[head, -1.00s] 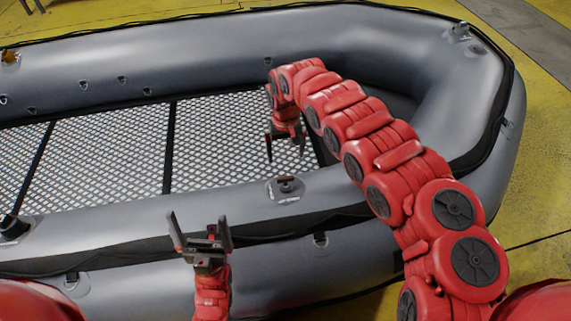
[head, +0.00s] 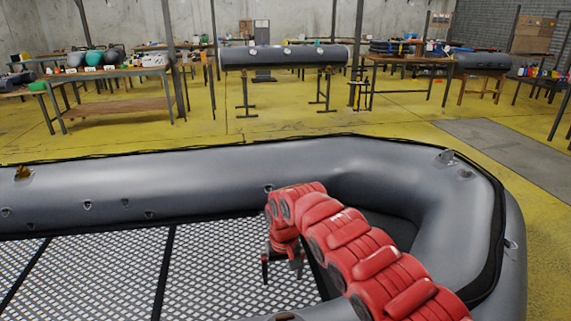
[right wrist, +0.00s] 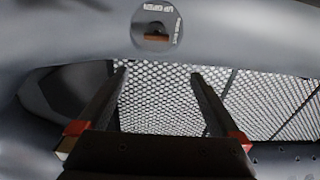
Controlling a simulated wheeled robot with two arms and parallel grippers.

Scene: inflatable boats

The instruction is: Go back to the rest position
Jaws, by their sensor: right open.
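My right gripper (head: 281,278) hangs from the red right arm, pointing down over the mesh floor inside the grey inflatable boat (head: 370,150). In the right wrist view its two fingers (right wrist: 159,75) are spread apart with nothing between them. The mesh floor (right wrist: 165,110) shows behind the fingers. My left gripper is outside the head view.
The boat's far tube (head: 120,185) lies behind the right gripper, and its rounded end curves round at the right. A round valve (right wrist: 157,30) shows on a tube in the right wrist view. Workbenches (head: 120,75) stand farther back, across clear yellow floor (head: 330,125).

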